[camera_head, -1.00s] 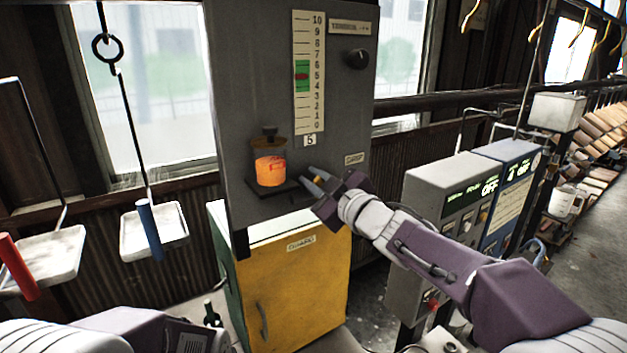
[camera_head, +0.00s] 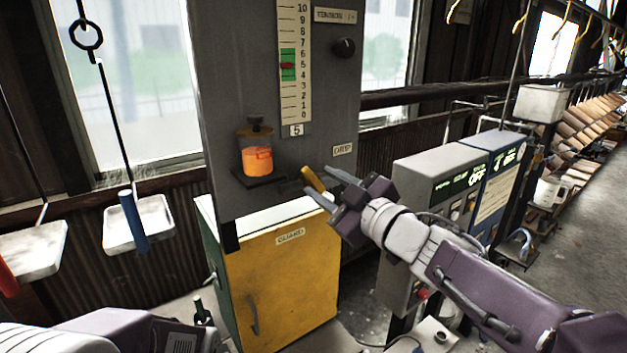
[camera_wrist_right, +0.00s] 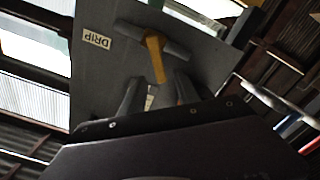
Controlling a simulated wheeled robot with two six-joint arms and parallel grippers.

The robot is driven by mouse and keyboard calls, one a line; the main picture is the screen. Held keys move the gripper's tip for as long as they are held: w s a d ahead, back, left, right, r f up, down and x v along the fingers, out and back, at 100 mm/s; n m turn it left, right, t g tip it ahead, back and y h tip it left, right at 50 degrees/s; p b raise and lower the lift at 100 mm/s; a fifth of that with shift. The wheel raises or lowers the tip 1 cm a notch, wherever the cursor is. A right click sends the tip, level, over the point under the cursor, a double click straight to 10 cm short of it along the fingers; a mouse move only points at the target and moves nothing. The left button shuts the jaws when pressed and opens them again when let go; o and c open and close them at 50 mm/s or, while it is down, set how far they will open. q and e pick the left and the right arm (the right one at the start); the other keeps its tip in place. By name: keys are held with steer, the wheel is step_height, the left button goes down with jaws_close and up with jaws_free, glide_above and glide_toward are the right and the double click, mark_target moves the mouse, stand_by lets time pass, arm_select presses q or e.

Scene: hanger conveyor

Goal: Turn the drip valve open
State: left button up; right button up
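The drip valve has a yellow lever (camera_head: 314,180) and sits on the grey column below the DRIP label (camera_head: 342,149). In the right wrist view the lever (camera_wrist_right: 155,56) hangs from a grey bar, beside the DRIP label (camera_wrist_right: 97,38). My right gripper (camera_head: 318,181) is at the lever. In the wrist view its fingers (camera_wrist_right: 158,84) are apart, with the lever's lower end between their tips and gaps showing. I cannot tell whether a finger touches it. My left arm shows at the bottom left; its gripper is not in view.
A jar of orange liquid (camera_head: 257,160) stands on a small dark shelf left of the valve. A yellow cabinet (camera_head: 285,275) is below. Grey and blue control boxes (camera_head: 425,180) stand close on the right. White trays (camera_head: 150,222) hang at the left.

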mark_target(311, 179)
steer(key=shift+s+d, duration=0.15)
steer(key=shift+s, duration=0.05)
steer(key=shift+c, duration=0.9)
steer(key=shift+r+m, duration=0.1)
steer(key=shift+m, duration=0.3)
steer(key=c, duration=0.5)
steer(key=m, duration=0.4)
steer(key=shift+s+r+m+t+y, duration=0.15)
steer(key=shift+s+m+t+y, duration=0.15)
steer(key=shift+y, duration=0.1)
jaws_close()
steer(key=s+d+m+t+h+p, duration=0.3)
steer(key=d+m+t+h+p, duration=0.25)
steer(key=m, duration=1.05)
steer(key=w+a+r+g+y+b, duration=0.1)
steer(key=w+a+r+g+b, duration=0.2)
steer(key=w+b, duration=0.6)
steer(key=shift+t, duration=0.65)
steer(key=shift+s+a+f+p, duration=0.4)
steer(key=shift+a+f, duration=0.3)
steer(key=shift+a, duration=0.2)
steer(key=shift+s+a+f+p, duration=0.25)
steer(key=shift+s+a+f, duration=0.35)
steer(key=shift+a, duration=0.25)
